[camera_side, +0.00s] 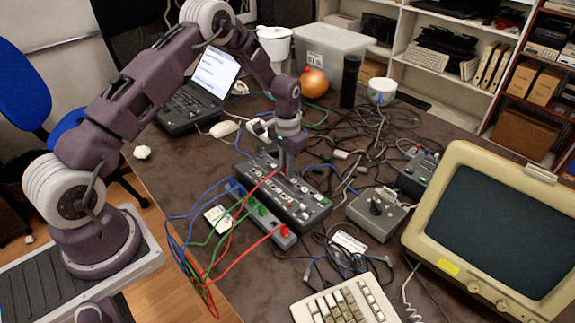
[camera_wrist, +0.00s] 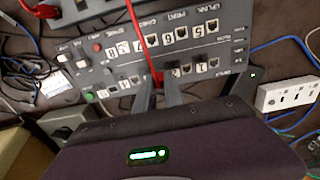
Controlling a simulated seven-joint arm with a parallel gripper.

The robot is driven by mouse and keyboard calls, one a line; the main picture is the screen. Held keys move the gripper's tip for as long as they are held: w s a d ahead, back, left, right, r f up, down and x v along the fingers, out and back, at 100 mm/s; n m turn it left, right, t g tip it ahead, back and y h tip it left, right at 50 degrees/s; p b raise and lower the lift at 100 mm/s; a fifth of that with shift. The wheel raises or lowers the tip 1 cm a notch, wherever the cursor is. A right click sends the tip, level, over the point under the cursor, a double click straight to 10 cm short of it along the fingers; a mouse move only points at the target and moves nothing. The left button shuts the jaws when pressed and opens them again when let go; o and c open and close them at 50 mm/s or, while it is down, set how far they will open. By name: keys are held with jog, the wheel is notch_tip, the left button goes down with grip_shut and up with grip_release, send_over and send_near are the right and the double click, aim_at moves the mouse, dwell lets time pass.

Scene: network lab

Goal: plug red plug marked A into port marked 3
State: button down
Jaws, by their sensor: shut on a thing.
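My gripper (camera_wrist: 160,88) is shut on a red plug at the end of a red cable (camera_wrist: 143,45). The fingers mostly hide the plug, and its letter cannot be read. In the side view my gripper (camera_side: 289,172) points down over the far part of the dark port panel (camera_side: 318,212). The wrist view shows the panel (camera_wrist: 225,40) upside down, with numbered ports in two rows. The fingers stand at the lower-numbered row and cover part of it, close to or at port 3. I cannot tell whether the plug is inside a port.
A grey holder strip (camera_side: 270,232) in front of the panel carries another red plug (camera_side: 284,231) and green ones. Loose red, green and blue cables hang at the table's left edge. A grey box (camera_side: 376,214) and a beige monitor (camera_side: 490,235) stand to the right.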

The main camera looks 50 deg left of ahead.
jog(key=shift+f, duration=0.4)
dwell(0.6)
jog(key=c, duration=1.3)
grip_release()
jog(key=shift+c, duration=0.2)
notch_tip(320, 180, up, 8)
jog(key=shift+d+f, duration=0.1)
jog(key=shift+f, duration=0.05)
jog(key=s+d+r+t, duration=0.1)
jog(key=s+d+r, duration=0.1)
jog(key=s+r, duration=0.35)
jog(key=s+d+r+t, duration=0.1)
jog(key=s+d+r, duration=0.1)
jog(key=r, duration=0.6)
jog(key=s+d+r+t, duration=0.1)
jog(key=s+d+r, duration=0.15)
jog(key=r, duration=0.45)
jog(key=s+d+r+t, duration=0.1)
jog(key=s+d+r, duration=0.1)
jog(key=s, duration=0.9)
jog(key=s+d+r+t, duration=0.1)
jog(key=s+d+r, duration=0.1)
jog(key=s, duration=0.9)
jog(key=shift+d+t, duration=0.15)
jog(key=shift+t, duration=0.15)
